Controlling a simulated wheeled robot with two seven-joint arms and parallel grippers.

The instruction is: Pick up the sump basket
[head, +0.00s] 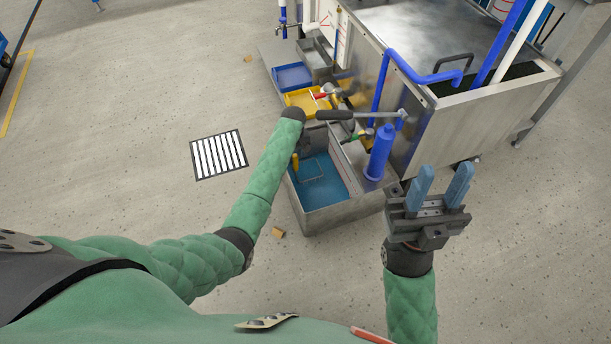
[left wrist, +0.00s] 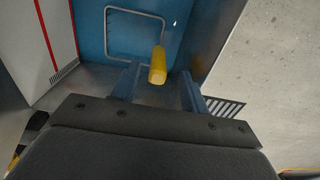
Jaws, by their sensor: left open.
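The sump basket shows as a thin square wire outline (head: 313,171) in the blue-bottomed metal sump (head: 335,216), with a yellow handle (head: 296,160) at its left side. In the left wrist view the yellow handle (left wrist: 158,65) stands between the two blue fingers of my left gripper (left wrist: 158,88). The fingers are open, with a gap on both sides of the handle. The wire outline (left wrist: 108,35) lies beyond it. In the head view my left forearm and wrist mostly hide that gripper. My right gripper (head: 442,178) is open and empty, right of the sump.
A yellow tray (head: 292,99) and a blue tray (head: 291,76) stand behind the sump. A long-handled lever (head: 365,115) and a blue cylinder (head: 380,154) are at its right, by the big steel tank (head: 425,150). A floor grate (head: 218,155) lies left.

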